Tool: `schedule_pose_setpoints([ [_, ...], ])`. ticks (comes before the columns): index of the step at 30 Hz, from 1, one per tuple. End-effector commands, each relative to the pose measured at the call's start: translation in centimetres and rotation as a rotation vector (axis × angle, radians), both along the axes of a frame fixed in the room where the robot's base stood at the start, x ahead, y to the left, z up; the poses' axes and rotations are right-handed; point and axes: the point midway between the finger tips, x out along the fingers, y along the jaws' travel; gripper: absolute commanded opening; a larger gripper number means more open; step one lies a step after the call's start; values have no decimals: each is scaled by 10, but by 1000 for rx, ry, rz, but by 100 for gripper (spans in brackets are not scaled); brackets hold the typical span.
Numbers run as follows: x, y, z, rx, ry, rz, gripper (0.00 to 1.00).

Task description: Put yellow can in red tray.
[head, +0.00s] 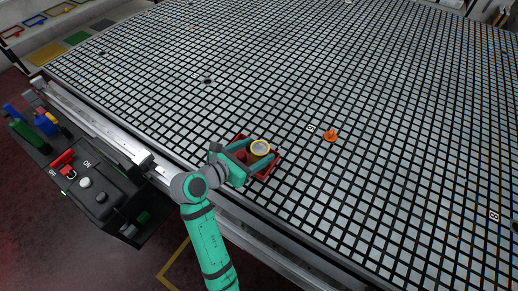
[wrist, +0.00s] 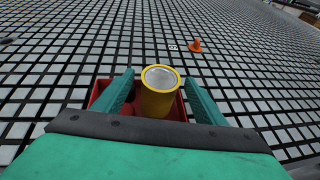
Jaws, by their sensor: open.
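The yellow can (head: 260,149) has a pale silver top and stands upright within the outline of the red tray (head: 272,172). In the wrist view the can (wrist: 158,103) is in the tray (wrist: 101,88), toward its right side. My gripper (head: 258,156) is over the tray with its fingers on either side of the can. In the wrist view my gripper (wrist: 158,88) is open, with a clear gap on the left of the can and a smaller gap on the right. The can's base is partly hidden by my gripper body.
The tray sits on the grid table (head: 400,130) near its front edge. A small orange cone (head: 330,136) stands to the right of the tray. A black control box (head: 95,192) is beside the table at left. Most of the grid around is clear.

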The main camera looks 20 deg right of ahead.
Motion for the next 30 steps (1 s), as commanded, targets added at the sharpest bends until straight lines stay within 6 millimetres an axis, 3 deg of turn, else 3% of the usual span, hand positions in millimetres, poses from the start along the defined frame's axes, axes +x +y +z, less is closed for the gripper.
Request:
schedule_pose_setpoints([
  [9, -27, 52, 24, 1, -2, 3, 65],
  [15, -40, 75, 35, 1, -1, 3, 65],
  [30, -45, 82, 39, 0, -1, 0, 65],
])
